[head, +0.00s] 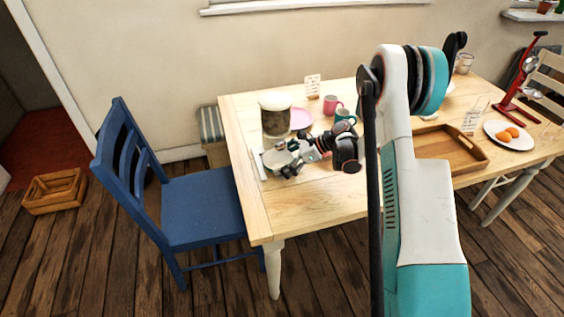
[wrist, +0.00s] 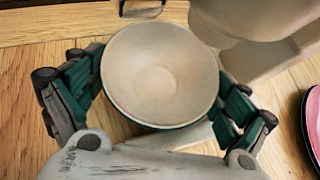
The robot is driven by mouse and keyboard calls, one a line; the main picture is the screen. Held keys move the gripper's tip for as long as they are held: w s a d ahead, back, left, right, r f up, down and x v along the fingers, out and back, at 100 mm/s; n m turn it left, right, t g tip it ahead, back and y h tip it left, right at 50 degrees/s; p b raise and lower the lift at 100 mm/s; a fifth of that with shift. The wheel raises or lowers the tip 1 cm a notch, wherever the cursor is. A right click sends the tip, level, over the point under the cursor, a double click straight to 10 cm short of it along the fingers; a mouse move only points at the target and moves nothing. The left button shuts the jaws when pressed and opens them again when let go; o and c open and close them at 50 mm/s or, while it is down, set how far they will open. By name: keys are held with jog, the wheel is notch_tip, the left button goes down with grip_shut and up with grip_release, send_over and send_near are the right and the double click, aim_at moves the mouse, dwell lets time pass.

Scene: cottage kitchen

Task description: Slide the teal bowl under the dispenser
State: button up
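The teal bowl, pale inside, stands upright on the table in the wrist view (wrist: 158,75). In the head view the bowl (head: 278,159) is partly hidden by my gripper (head: 288,163). The dispenser (head: 275,120), with a cream lid and dark contents, stands just behind the bowl. A pale body that seems to be the dispenser (wrist: 240,18) is at the wrist view's top right, close to the rim. My gripper (wrist: 160,100) is spread wide, one finger either side of the bowl. I cannot tell whether both fingers touch it.
A pink plate (head: 301,118), a pink mug (head: 332,104) and a teal mug (head: 345,116) stand right of the dispenser. A pale strip (head: 258,166) lies left of the bowl. A wooden tray (head: 440,147) is further right. The table's front left is clear.

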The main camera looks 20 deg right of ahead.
jog(key=shift+w, duration=0.1)
jog(key=shift+w, duration=0.9)
jog(key=o, duration=0.8)
jog(key=shift+o, duration=0.2)
jog(key=shift+d, duration=0.1)
jog(key=v, duration=1.2)
